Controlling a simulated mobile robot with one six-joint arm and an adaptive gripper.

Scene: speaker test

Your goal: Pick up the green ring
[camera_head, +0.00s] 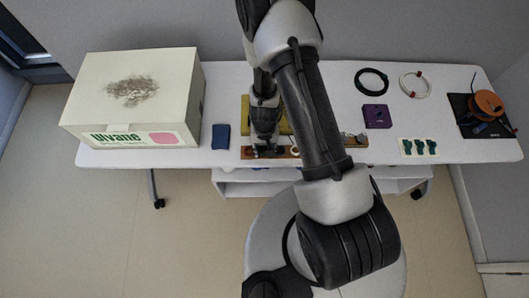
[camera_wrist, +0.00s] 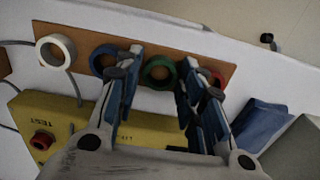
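In the wrist view, the green ring (camera_wrist: 158,73) stands on a brown board (camera_wrist: 140,27), between a blue ring (camera_wrist: 101,60) and a red ring (camera_wrist: 218,79). A white ring (camera_wrist: 54,51) is at the board's left. My gripper (camera_wrist: 160,62) is open, with one blue-padded finger on each side of the green ring; I cannot tell whether they touch it. The right finger hides part of the red ring. In the head view my gripper (camera_head: 268,150) is low over the board (camera_head: 248,153); my arm hides the green ring there.
A yellow box marked TEST (camera_wrist: 60,112) lies beside the board. A dark blue item (camera_head: 221,136) and a big white box (camera_head: 135,95) are to the left. A purple box (camera_head: 376,117), a black coil (camera_head: 371,81) and an orange spool (camera_head: 487,104) are to the right.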

